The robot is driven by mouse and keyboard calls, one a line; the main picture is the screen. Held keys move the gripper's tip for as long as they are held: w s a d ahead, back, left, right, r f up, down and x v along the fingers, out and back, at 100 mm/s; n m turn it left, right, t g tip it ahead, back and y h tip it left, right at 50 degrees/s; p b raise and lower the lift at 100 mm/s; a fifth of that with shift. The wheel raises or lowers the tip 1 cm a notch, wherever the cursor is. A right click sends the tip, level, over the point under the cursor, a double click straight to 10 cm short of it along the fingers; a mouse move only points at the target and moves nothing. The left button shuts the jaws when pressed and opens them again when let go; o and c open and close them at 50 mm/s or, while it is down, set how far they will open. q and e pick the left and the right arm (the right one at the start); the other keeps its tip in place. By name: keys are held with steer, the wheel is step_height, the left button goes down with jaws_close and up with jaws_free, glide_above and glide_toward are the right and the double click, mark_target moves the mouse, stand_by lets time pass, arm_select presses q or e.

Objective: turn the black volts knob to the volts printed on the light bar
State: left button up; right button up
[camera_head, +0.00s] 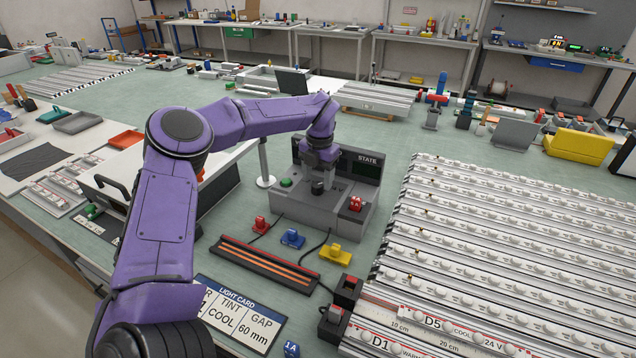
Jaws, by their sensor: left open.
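My left arm reaches in from the left, and its gripper (319,172) points down over a grey control box (335,212) in the middle of the bench. The gripper is open. Its fingers are just above or around the black knob (318,187) on the box top; I cannot tell whether they touch it. The knob's setting is too small to read. Light bars lie at the right; one near bar (470,332) is printed "D5 COOL 24 V", and another near bar (388,340) starts with "D1 WARM". My right gripper is not in view.
The box has a green button (286,183), a red switch (355,204) and a dark "STATE" screen (366,161). A light card (240,312) reading "COOL" and "60 mm" lies near my arm.

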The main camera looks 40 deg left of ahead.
mark_target(319, 185)
arm_select(q)
step_height(319, 185, up, 9)
steer(key=b, duration=0.1)
steer(key=shift+d+f, duration=0.15)
steer(key=shift+d, duration=0.05)
steer(key=shift+w, duration=0.1)
